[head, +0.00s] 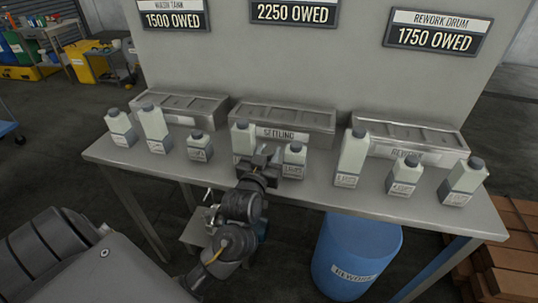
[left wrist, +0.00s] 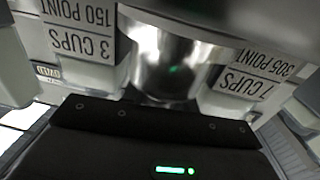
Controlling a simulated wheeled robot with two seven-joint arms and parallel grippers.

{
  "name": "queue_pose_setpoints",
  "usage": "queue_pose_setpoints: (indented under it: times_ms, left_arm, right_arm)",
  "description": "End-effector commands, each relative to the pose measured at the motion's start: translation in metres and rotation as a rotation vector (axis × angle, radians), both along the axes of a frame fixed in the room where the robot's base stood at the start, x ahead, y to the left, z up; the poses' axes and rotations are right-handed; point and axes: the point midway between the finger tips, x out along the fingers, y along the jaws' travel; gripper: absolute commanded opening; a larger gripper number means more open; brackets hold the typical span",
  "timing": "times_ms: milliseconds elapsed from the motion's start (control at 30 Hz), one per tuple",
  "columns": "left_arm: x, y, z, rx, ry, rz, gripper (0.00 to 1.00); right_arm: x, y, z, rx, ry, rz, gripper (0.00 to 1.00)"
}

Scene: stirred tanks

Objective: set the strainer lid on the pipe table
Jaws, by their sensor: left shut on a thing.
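My left gripper (head: 262,163) is over the front of the steel table, by the middle bottles. It is shut on a shiny metal thing, which shows as a rounded steel body (left wrist: 165,62) in the left wrist view. I cannot tell whether this is the strainer lid. In that view it is between a bottle marked 3 cups (left wrist: 82,38) and one marked 7 cups (left wrist: 245,85). A low grey stand (head: 192,238) with small metal parts is partly hidden behind my left arm; I cannot tell if it is the pipe table. My right gripper is out of view.
The steel table (head: 410,208) carries several capped bottles, including a tall one (head: 352,157). Behind them are a left trough (head: 180,106), the settling trough (head: 290,117) and the rework trough (head: 410,138). A blue rework drum (head: 355,255) stands below the table's front edge.

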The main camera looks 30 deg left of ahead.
Motion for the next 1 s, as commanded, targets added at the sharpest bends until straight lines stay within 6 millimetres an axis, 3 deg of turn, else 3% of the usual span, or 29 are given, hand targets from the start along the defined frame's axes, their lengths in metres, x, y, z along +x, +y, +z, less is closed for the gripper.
queue_pose_setpoints:
  times_ms: [367,400,467,800,1000]
  left_arm:
    - [0.000,0.000,-0.003,0.001,-0.002,0.000,0.00]
    - [0.000,0.000,-0.005,0.000,0.000,0.000,0.30]
    - [0.000,0.000,-0.004,0.000,-0.001,0.000,0.38]
    - [0.000,0.000,0.001,0.000,-0.002,0.000,0.38]
    - [-0.030,-0.008,-0.002,-0.004,0.001,-0.001,0.38]
  right_arm:
    - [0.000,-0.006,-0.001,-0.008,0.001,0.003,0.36]
    - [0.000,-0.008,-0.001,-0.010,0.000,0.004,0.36]
    - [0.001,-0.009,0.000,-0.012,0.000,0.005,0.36]
    - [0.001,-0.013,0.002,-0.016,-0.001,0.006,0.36]
    - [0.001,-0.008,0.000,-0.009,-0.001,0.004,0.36]
